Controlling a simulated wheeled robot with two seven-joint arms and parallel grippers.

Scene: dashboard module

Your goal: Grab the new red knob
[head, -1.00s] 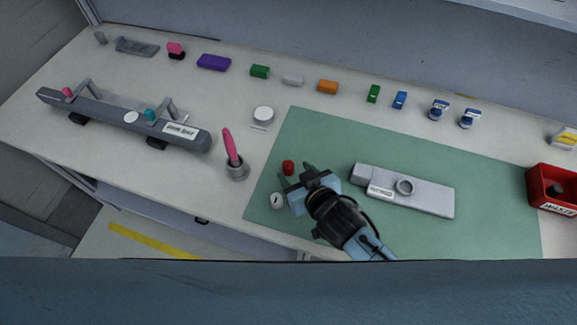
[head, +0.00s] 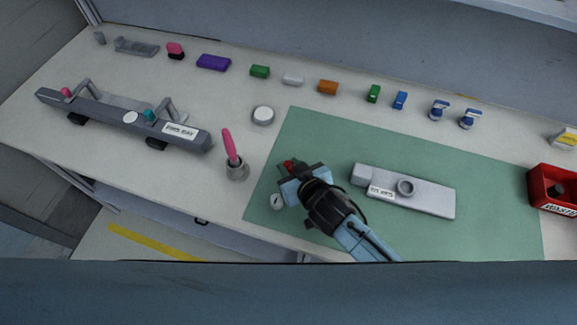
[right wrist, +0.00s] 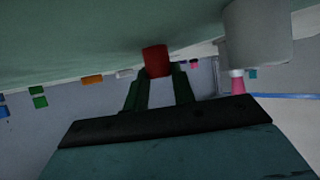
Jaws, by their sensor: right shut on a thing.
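The red knob (head: 288,164) is on the green mat (head: 330,135), left of the grey module, partly hidden by my right gripper in the head view. In the right wrist view the red knob (right wrist: 156,61) sits between the fingertips. My right gripper (head: 287,167) is shut on it, with dark green fingers on both sides (right wrist: 158,75). Whether the knob still touches the mat cannot be told. The grey dashboard module (head: 425,196) has a round ring (head: 405,187) and a white label, and lies to the right of the gripper. My left gripper is not in view.
A grey cup with a pink tool (head: 235,172) is to the left. A long grey rail (head: 120,120) lies far left. A red waste bin (head: 545,190) is at the right. Several coloured blocks line the back.

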